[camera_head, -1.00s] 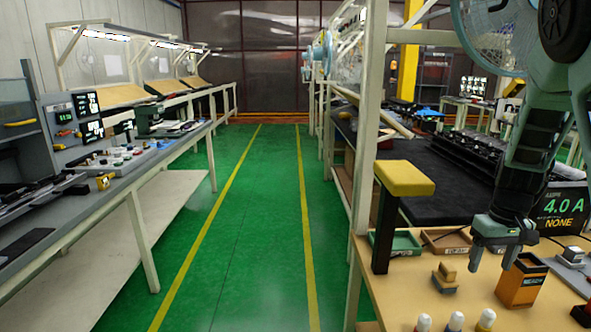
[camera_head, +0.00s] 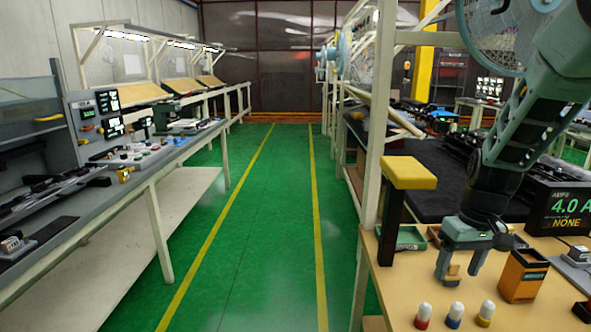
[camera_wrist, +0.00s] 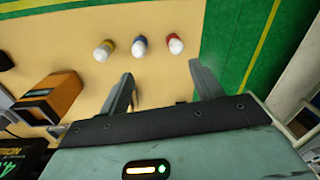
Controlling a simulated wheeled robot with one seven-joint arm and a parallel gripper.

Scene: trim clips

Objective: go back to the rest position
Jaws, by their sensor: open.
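My gripper (camera_head: 457,274) is at the end of my green-grey arm, over the wooden bench (camera_head: 395,283) at the right of the head view. Its two fingers are apart. In the wrist view the open gripper (camera_wrist: 162,78) has only bare bench and floor between its fingers, and no held thing shows. I cannot tell the exact gap between gripper and bench.
White-topped bottles, red (camera_head: 423,316), blue (camera_head: 455,316) and yellow (camera_head: 486,313), stand near the bench's front. An orange box (camera_head: 522,276) stands right of my gripper. A yellow-topped black post (camera_head: 409,172) rises at left. The green aisle (camera_head: 265,230) is clear.

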